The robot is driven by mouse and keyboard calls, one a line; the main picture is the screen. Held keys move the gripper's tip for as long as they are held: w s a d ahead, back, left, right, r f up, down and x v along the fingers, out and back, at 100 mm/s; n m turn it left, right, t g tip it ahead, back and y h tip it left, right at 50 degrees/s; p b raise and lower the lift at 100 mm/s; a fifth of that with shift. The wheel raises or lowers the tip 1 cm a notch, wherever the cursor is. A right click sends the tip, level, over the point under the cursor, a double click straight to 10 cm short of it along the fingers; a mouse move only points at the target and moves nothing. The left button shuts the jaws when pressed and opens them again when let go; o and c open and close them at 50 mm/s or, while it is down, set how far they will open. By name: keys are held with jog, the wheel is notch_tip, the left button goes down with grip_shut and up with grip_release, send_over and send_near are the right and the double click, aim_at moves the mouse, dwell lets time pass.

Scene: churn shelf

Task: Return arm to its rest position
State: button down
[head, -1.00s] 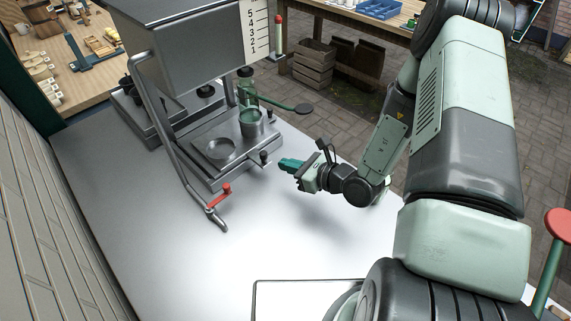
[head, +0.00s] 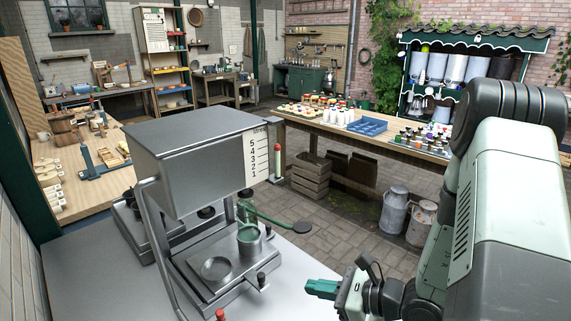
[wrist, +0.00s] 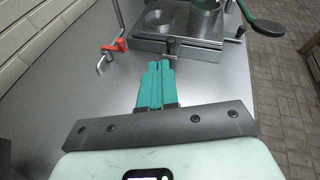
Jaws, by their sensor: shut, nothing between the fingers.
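My gripper (head: 322,288) is at the lower middle of the head view, over the right edge of the metal counter (head: 90,290). Its teal fingers are together with nothing between them. In the wrist view the shut fingers (wrist: 157,85) point toward the metal machine's base (wrist: 225,55), with a gap between. My arm fills the right side of the head view.
A red-handled lever (wrist: 113,49) is close by. Wooden crates (head: 311,176) and milk churns (head: 394,210) stand on the floor beyond.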

jog(key=s+a+r+n+g+h, duration=0.1)
jog(key=s+r+n+g+h, duration=0.2)
jog(key=r+n, duration=0.55)
jog(key=s+a+r+n+g+h, duration=0.1)
jog(key=s+a+r+n+g, duration=0.2)
jog(key=r+n, duration=0.5)
jog(key=s+d+r+n+t+h, duration=0.2)
jog(key=s+d+r+n+h, duration=0.15)
jog(key=r, duration=0.45)
jog(key=s+d+r+n+t+h, duration=0.2)
jog(key=d+r+n+h, duration=0.2)
jog(key=r, duration=0.4)
jog(key=shift+m+t+h, duration=0.4)
jog(key=shift+m+h, duration=0.05)
jog(key=shift+m, duration=0.25)
jog(key=s, duration=0.1)
jog(key=s+f, duration=0.1)
jog(key=s, duration=0.1)
jog(key=s+f, duration=0.1)
jog(key=s, duration=0.1)
jog(key=shift+s+f, duration=0.1)
jog(key=shift+f, duration=0.15)
